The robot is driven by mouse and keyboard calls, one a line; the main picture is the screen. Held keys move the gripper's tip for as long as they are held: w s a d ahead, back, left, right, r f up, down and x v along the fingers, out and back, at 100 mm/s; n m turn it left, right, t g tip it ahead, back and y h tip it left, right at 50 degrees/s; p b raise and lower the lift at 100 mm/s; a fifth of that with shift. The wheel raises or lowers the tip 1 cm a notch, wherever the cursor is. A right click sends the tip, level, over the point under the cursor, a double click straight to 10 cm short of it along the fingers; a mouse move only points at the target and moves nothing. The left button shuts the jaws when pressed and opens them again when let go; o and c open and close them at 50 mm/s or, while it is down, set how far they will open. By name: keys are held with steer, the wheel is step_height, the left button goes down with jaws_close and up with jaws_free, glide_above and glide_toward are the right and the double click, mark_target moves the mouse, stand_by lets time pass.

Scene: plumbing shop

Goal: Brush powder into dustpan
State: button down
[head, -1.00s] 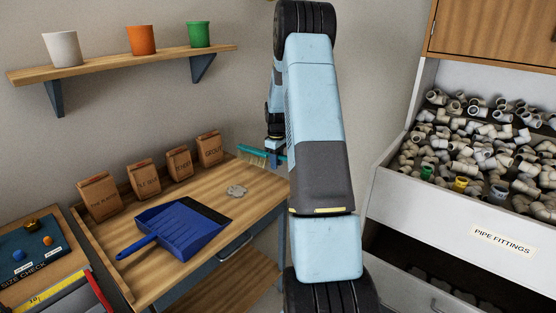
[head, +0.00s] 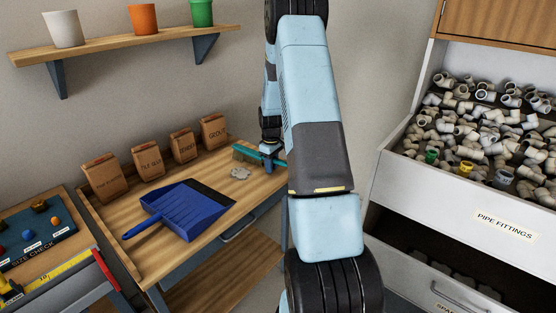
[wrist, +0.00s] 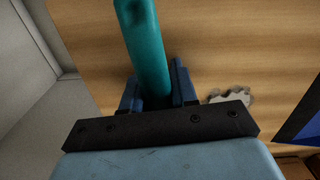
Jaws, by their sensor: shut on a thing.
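The powder (head: 240,173) is a small pale grey patch on the wooden bench (head: 130,210). It also shows in the wrist view (wrist: 232,97), right of my gripper. The blue dustpan (head: 188,208) lies on the bench left of the powder, its dark lip toward the powder and its handle toward the front left. My gripper (head: 270,157) is shut on the teal handle of the brush (head: 246,152), which fills the middle of the wrist view (wrist: 146,50). The brush is just behind and right of the powder. Whether its bristles touch the bench is unclear.
Several brown paper bags (head: 182,145) stand along the bench's back edge. A shelf with three pots (head: 143,18) hangs above. A size-check board (head: 30,240) is at the left. A cabinet of pipe fittings (head: 470,140) stands at the right. The bench front around the dustpan is clear.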

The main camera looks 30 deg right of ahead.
mark_target(216, 217)
steer(key=s+a, duration=0.4)
steer(key=a, duration=0.5)
steer(key=s+a, duration=0.4)
steer(key=a, duration=0.6)
steer(key=s+a, duration=0.5)
steer(key=a, duration=0.4)
steer(key=shift+a+r, duration=0.25)
steer(key=shift+r, duration=0.05)
steer(key=shift+a+r, duration=0.2)
steer(key=shift+a, duration=0.05)
step_height(216, 217, up, 5)
steer(key=shift+w+d+f, duration=0.1)
steer(key=shift+d, duration=0.05)
steer(key=w+d+r, duration=0.2)
steer(key=d+r, duration=0.1)
steer(key=d, duration=0.2)
steer(key=shift+w+d+r, duration=0.25)
steer(key=shift+r, duration=0.15)
